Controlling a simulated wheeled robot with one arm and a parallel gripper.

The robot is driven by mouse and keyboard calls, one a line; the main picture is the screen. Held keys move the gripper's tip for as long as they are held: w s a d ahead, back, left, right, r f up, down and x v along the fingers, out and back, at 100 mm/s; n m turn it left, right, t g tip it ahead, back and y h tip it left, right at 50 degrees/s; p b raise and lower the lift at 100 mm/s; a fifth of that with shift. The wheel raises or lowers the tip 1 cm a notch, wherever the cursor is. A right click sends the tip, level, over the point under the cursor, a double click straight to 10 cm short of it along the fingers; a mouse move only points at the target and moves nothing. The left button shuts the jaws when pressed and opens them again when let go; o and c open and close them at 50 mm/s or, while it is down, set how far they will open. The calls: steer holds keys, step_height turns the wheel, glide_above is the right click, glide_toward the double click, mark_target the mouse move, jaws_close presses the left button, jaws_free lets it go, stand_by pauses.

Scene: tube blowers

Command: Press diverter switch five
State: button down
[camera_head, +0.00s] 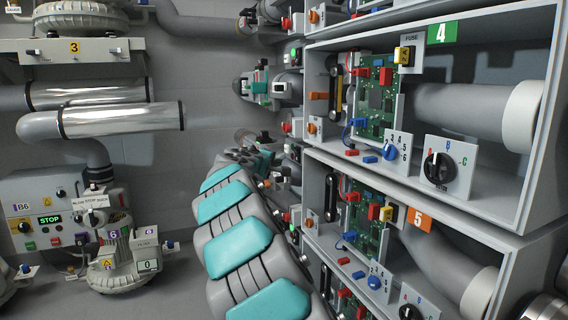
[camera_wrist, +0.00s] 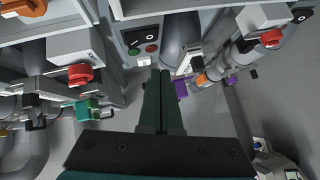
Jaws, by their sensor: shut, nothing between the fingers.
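The orange label 5 (camera_head: 418,220) marks the lower right shelf bay. That bay holds a green circuit board (camera_head: 366,225), a small blue dial (camera_head: 374,282) and a black rotary knob (camera_head: 410,312) cut by the lower edge. I cannot tell which part is diverter switch five. My arm with teal pads reaches away along the shelves; my gripper is hidden in the head view. In the wrist view my gripper (camera_wrist: 160,73) is shut and empty. A panel with a red button (camera_wrist: 151,48) and a green button (camera_wrist: 151,35) lies just beyond its tips, apart in the picture.
The bay above carries a green label 4 (camera_head: 443,33) and a black knob (camera_head: 438,168). Red knobs flank my gripper in the wrist view, at left (camera_wrist: 80,75) and right (camera_wrist: 270,38). A purple part (camera_wrist: 181,89) sits close right of the fingers. A blower (camera_head: 123,255) stands at left.

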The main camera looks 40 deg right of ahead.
steer(key=f+v, duration=0.1)
steer(key=v, duration=0.5)
steer(key=shift+s+a, duration=0.2)
steer(key=shift+a, duration=0.3)
steer(key=shift+f, duration=0.15)
